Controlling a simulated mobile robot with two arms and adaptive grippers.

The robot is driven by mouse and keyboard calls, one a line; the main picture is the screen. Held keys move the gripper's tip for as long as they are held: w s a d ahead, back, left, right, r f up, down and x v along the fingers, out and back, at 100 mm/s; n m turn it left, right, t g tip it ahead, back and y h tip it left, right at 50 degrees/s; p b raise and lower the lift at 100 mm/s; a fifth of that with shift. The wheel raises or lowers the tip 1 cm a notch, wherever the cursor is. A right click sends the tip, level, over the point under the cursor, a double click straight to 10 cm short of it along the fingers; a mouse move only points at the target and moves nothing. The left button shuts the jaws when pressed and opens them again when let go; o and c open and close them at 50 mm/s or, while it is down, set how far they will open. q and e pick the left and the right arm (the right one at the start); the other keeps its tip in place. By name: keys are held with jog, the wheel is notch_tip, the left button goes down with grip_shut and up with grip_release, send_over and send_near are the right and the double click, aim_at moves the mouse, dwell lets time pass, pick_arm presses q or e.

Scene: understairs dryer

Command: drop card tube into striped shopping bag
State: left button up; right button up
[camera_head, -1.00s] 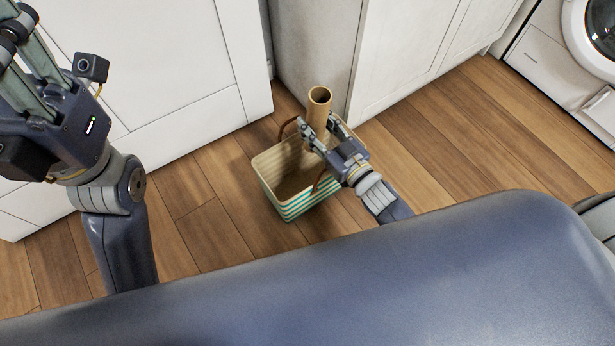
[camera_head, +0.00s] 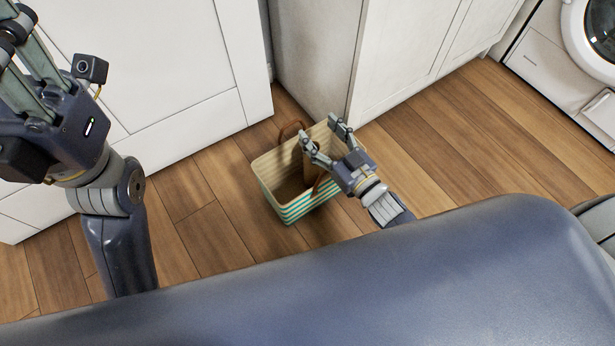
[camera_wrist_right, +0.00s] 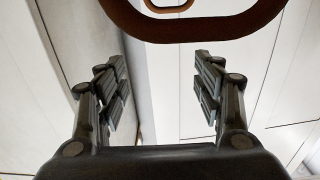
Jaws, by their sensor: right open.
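The striped shopping bag (camera_head: 290,207), cream with teal stripes and brown handles, stands upright on the floor. My right gripper (camera_head: 322,131) is open above the bag's right side, its fingers spread apart. The card tube (camera_head: 311,172) shows as a brown shape inside the bag, below the fingers and partly hidden by them. In the right wrist view my right gripper (camera_wrist_right: 160,82) is open and empty, with a brown bag handle (camera_wrist_right: 190,35) across the top. My left gripper (camera_head: 40,75) is raised at the upper left, its fingertips cut off by the frame.
White cabinet fronts (camera_head: 170,70) stand behind the bag, with another cabinet (camera_head: 315,60) close behind it. A white washer or dryer (camera_head: 550,70) is at the upper right. The wooden floor (camera_head: 450,140) is clear to the right and left of the bag.

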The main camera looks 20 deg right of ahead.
jog(key=v, duration=0.9)
jog(key=shift+s, duration=0.35)
jog(key=shift+d, duration=0.1)
